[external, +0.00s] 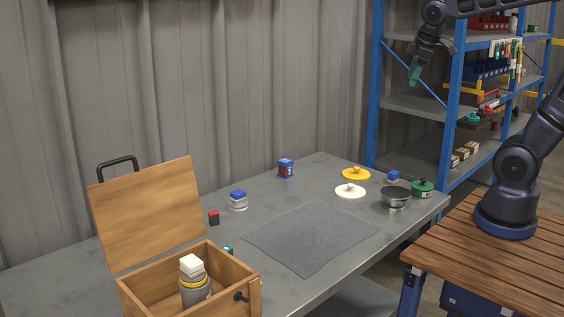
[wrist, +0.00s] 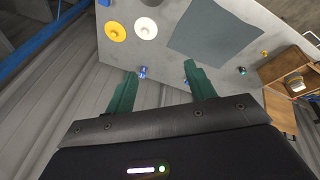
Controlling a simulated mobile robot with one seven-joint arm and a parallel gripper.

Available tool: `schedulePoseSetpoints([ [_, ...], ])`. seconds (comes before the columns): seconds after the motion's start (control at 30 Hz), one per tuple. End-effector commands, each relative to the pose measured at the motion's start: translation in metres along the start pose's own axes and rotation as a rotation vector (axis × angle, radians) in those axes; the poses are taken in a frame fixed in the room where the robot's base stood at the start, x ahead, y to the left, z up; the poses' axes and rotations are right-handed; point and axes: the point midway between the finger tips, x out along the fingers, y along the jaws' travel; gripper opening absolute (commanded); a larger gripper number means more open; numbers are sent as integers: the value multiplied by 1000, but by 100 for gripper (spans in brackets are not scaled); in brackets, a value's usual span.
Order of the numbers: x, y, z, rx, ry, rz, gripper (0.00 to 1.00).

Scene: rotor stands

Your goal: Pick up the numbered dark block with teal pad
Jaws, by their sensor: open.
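A small dark block with a teal top (external: 228,251) sits on the grey table just behind the open wooden box, partly hidden by the box's rim. Any number on it is too small to read. My gripper (external: 414,73) is high at the upper right, in front of the shelving and far from the block. In the wrist view its green fingers (wrist: 159,68) are apart with nothing held between them.
The wooden box (external: 245,275) has its lid raised and a jar (external: 194,286) inside.

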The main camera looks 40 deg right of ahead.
Motion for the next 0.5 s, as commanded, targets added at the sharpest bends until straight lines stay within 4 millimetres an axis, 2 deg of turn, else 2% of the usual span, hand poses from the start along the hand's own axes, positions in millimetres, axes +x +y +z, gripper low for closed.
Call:
schedulePoseSetpoints([
  [0.03, 4, 0, -16, -63, -9, -5, 55],
  [0.27, 24, -7, -83, -374, -34, -26, 55],
  [0.5, 54, -26, -153, -697, -50, -58, 55],
])
